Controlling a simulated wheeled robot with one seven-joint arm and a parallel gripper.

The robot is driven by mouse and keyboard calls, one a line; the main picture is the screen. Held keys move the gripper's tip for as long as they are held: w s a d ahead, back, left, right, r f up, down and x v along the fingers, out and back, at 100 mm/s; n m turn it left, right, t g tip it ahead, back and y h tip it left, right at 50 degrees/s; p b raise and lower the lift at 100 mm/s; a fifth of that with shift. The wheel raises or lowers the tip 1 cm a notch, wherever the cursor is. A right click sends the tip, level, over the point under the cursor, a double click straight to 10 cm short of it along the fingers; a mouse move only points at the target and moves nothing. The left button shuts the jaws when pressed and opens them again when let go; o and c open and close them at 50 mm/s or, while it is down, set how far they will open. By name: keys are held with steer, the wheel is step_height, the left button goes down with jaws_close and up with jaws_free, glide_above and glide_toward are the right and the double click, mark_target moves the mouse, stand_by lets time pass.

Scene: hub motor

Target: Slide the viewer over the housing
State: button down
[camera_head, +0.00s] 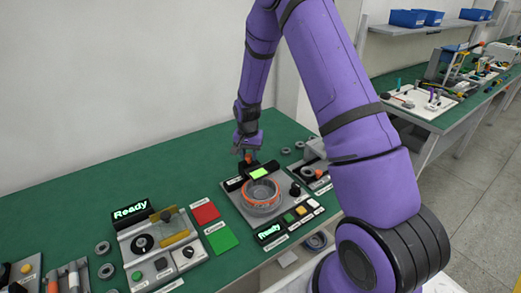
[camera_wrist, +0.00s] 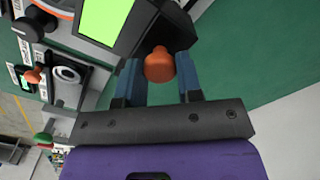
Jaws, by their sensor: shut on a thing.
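The viewer (camera_head: 260,173) is a black bar with a lit green screen and an orange knob at its back. The housing (camera_head: 262,205) is a grey round part with an orange ring, seated on a grey station. The viewer lies across the housing's far edge in the head view, and the housing's middle is uncovered. My gripper (camera_head: 247,153) is behind the viewer. In the wrist view its blue fingers (camera_wrist: 159,78) flank the orange knob (camera_wrist: 159,64), shut on it. The viewer's green screen (camera_wrist: 105,17) shows just beyond.
The station has a black knob (camera_head: 295,190), coloured buttons (camera_head: 301,210) and a "Ready" display (camera_head: 269,232). Left are red (camera_head: 205,213) and green (camera_head: 221,241) pads and another "Ready" station (camera_head: 160,245). Loose grey rings lie about. The green table behind my gripper is mostly clear.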

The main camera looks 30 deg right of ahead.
mark_target(242, 165)
steer(key=shift+a, duration=1.45)
steer(key=c, duration=0.8)
jaws_free()
steer(key=shift+a, duration=0.15)
steer(key=shift+r, duration=0.1)
steer(key=shift+r, duration=0.3)
step_height(242, 165, up, 10)
